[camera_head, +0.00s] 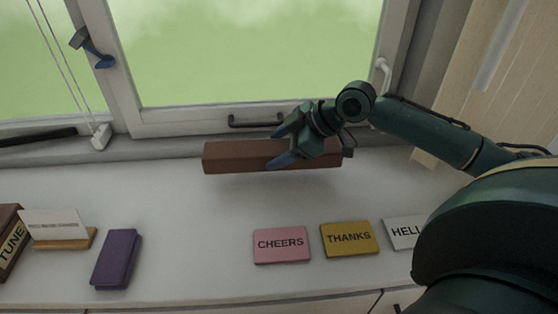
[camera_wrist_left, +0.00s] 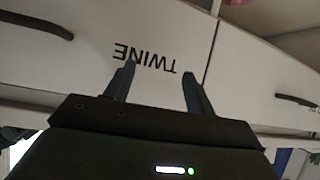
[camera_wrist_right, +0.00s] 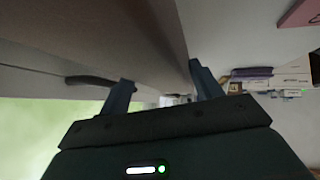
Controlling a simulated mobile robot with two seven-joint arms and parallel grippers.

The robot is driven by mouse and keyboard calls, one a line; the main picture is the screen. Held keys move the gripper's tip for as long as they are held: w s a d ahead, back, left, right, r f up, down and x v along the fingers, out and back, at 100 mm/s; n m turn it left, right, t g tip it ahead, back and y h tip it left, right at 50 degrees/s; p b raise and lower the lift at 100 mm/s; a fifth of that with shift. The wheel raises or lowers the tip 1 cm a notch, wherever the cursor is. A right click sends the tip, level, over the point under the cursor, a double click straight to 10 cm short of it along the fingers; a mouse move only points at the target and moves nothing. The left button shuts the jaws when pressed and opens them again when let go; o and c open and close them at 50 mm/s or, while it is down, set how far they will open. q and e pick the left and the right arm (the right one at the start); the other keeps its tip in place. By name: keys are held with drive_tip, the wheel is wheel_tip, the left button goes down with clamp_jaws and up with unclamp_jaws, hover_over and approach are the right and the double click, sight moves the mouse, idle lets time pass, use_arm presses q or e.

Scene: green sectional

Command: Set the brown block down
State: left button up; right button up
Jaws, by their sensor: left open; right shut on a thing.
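The brown block (camera_head: 228,158) is a long bar, held level in the head view near the window at the back of the white surface. My right gripper (camera_head: 284,147) is shut on it right of its middle. A soft shadow lies under the block, and it looks slightly above the surface. In the right wrist view the block (camera_wrist_right: 110,35) fills the top, between the fingers (camera_wrist_right: 160,74). My left gripper (camera_wrist_left: 158,72) shows only in its own wrist view, open and empty, before a white front lettered TWINE.
White surface (camera_head: 190,215) is clear below the block. Along its front lie a purple block (camera_head: 117,259), pink CHEERS tile (camera_head: 281,245), yellow THANKS tile (camera_head: 349,238) and white HELL-lettered tile (camera_head: 402,232), partly hidden by my arm. A card holder (camera_head: 65,240) and TUNE box (camera_head: 10,243) stand left.

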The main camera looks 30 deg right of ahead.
drive_tip(key=shift+f, duration=2)
drive_tip(key=shift+f, duration=0.1)
drive_tip(key=o, duration=1.3)
drive_tip(key=shift+o, duration=0.2)
